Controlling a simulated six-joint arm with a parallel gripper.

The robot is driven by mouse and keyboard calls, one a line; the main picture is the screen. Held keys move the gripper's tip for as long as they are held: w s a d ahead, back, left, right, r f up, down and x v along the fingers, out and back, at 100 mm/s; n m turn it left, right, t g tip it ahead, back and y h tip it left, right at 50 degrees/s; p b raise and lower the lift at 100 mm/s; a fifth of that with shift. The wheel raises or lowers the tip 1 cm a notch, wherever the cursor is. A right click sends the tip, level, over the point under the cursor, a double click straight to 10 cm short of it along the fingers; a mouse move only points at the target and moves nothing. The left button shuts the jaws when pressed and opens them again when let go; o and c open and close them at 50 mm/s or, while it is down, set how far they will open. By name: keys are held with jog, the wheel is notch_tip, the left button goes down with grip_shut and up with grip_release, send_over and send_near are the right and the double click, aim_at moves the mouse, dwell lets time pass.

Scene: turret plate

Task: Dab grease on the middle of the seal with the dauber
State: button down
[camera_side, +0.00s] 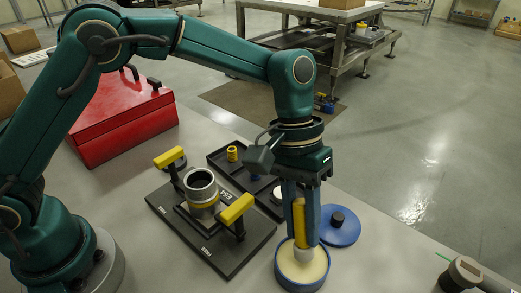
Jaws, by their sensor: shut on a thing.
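My gripper (301,232) points down at the front right of the bench, its blue fingers shut on the yellow handle of the dauber (299,212). The dauber is roughly upright. Its pale head is down at the cream grease (297,268) in a round blue-rimmed tub (281,279); how deep it sits is hard to tell. Which part is the seal I cannot tell for certain.
Two yellow-handled clamps (168,157) (236,208) flank the cylinder. A dark tray (217,160) with a yellow piece (232,153) lies behind, partly hidden by my gripper. A blue lid (343,235) lies right of the tub. A red toolbox (122,122) stands at back left.

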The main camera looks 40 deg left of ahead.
aim_at(303, 203)
jog(key=shift+f, duration=0.5)
dwell(1.2)
jog(key=shift+r, duration=3.55)
jog(key=shift+w+a+r, duration=0.1)
jog(key=shift+w+a, duration=0.2)
jog(key=shift+a, duration=0.05)
jog(key=w+a+r+n, duration=0.2)
jog(key=w+a, duration=0.1)
jog(key=a, duration=0.4)
jog(key=s+a+m, duration=0.1)
jog(key=s+a, duration=0.1)
jog(key=a, duration=0.6)
jog(key=s+a+r, duration=0.1)
jog(key=s+a, duration=0.2)
jog(key=a, duration=0.6)
jog(key=shift+s+r+m, duration=0.3)
jog(key=shift+m, duration=0.1)
